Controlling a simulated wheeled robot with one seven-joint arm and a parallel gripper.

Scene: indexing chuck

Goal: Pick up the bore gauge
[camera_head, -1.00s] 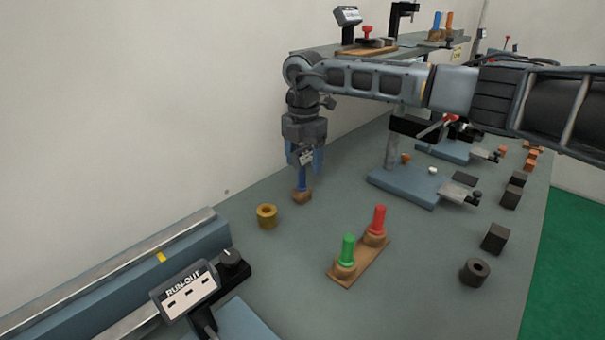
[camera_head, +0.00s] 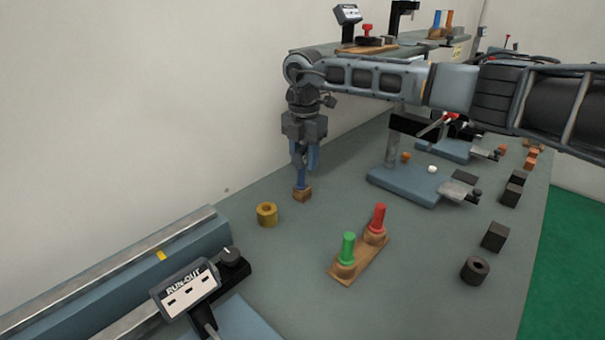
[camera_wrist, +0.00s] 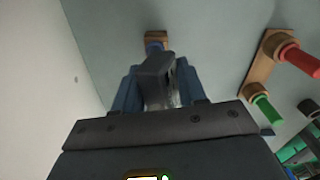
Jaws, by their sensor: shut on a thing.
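The bore gauge (camera_wrist: 155,75) has a dark grey head, which shows between my fingers in the wrist view. Below the head a blue stem (camera_head: 301,181) runs down to a small wooden block (camera_head: 301,195) on the bench. The gauge stands about upright there. My gripper (camera_head: 306,162) points straight down over the block and is shut on the gauge. In the wrist view its two blue fingers (camera_wrist: 158,92) lie on either side of the grey head. The fingers hide much of the gauge in the head view, and I cannot tell whether its lower end sits inside the block.
A brass ring (camera_head: 267,214) lies just left of the block. A wooden stand (camera_head: 361,262) holds a green plug (camera_head: 347,248) and a red plug (camera_head: 378,218) to the right front. A run-out display (camera_head: 187,288) stands at the front left. The wall is close behind.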

